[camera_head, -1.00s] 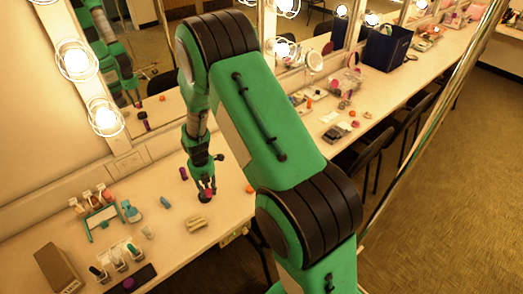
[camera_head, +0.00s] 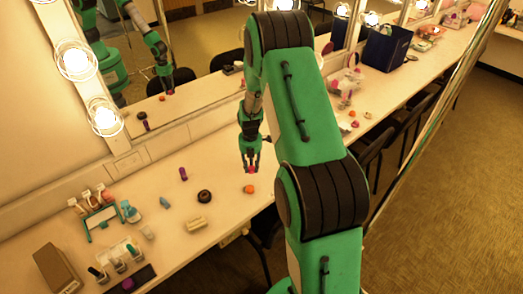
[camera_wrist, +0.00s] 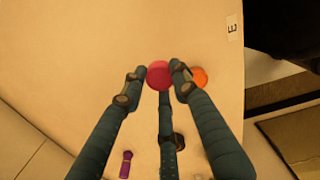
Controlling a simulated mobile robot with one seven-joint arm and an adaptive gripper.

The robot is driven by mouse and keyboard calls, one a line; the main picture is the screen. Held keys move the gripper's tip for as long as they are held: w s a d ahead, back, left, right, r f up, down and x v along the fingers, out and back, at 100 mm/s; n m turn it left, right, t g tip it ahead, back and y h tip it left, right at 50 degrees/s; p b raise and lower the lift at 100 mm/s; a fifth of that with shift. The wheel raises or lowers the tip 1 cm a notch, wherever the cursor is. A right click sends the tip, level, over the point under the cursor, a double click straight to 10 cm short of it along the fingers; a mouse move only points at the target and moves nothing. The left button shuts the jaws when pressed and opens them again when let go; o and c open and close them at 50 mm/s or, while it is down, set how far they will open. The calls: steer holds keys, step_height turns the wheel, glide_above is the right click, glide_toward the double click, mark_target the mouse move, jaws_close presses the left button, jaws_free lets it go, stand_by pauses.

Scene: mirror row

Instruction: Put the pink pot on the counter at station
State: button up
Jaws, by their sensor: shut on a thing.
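The pink pot (camera_wrist: 159,75) is small and round and sits between the fingertips of my gripper (camera_wrist: 158,72) in the wrist view. In the head view the pink pot (camera_head: 250,170) shows as a small red-pink spot at the tips of my gripper (camera_head: 250,168), which is shut on it. It is over the cream counter (camera_head: 227,175), behind an orange pot (camera_head: 249,189). I cannot tell how high it is held. A label with the letter E (camera_wrist: 233,28) lies near the counter's edge in the wrist view.
Bottles and a teal frame (camera_head: 104,219) are further left. The mirror (camera_head: 205,105) rises behind. Chairs (camera_head: 375,157) stand along the counter's front at right.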

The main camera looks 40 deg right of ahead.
steer(key=shift+w, duration=0.15)
steer(key=w+d, duration=0.2)
steer(key=w, duration=0.2)
steer(key=w+d+f+b, duration=0.1)
steer(key=w+d, duration=0.1)
steer(key=w, duration=0.3)
steer(key=w+d, duration=0.2)
steer(key=w, duration=0.3)
steer(key=shift+w+d+f+b, duration=0.2)
steer(key=shift+d+f+b, duration=0.1)
steer(key=shift+b, duration=0.1)
steer(key=shift+f+b, duration=0.35)
steer(key=shift+f, duration=1.35)
steer(key=shift+f, duration=0.1)
steer(key=o, duration=1.2)
